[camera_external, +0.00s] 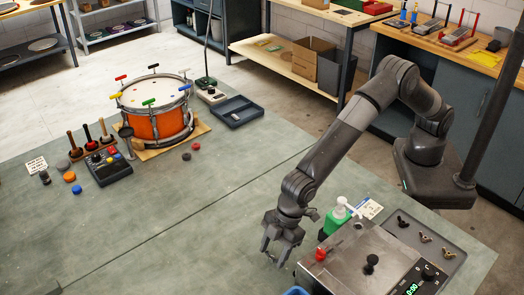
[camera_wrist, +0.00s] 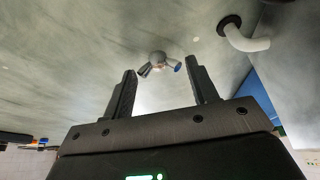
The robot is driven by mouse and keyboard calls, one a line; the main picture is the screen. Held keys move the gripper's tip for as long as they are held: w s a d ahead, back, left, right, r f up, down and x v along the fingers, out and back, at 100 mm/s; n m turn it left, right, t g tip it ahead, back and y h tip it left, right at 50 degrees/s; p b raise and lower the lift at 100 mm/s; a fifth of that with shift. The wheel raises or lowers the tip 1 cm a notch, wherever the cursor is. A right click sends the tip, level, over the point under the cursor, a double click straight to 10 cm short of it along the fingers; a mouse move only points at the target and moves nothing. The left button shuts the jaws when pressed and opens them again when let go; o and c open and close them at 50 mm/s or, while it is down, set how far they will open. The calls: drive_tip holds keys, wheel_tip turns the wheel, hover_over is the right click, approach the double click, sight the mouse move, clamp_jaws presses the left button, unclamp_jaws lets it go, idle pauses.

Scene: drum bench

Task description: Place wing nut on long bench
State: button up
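Several small wing nuts, one dark (camera_external: 402,222) and two tan or brass (camera_external: 425,238), sit in a grey tray (camera_external: 462,256) at the right end of the long green-topped bench (camera_external: 190,225). My gripper (camera_external: 278,256) points down low over the bench, left of the metal box and away from the tray. In the wrist view its two fingers (camera_wrist: 163,84) stand apart with a clear gap. A small grey rounded piece with dark and blue ends (camera_wrist: 158,60) shows between and beyond the fingertips; I cannot tell what it is or whether it touches them.
A metal box (camera_external: 345,262) with a black knob and green display stands right of my gripper. A red-topped item (camera_external: 320,254) and green pump bottle (camera_external: 336,221) are close by. An orange drum (camera_external: 155,122) stands at the far left. The bench middle is clear.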

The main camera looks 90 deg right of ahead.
drive_tip(key=c, duration=0.7)
drive_tip(key=shift+o, duration=0.2)
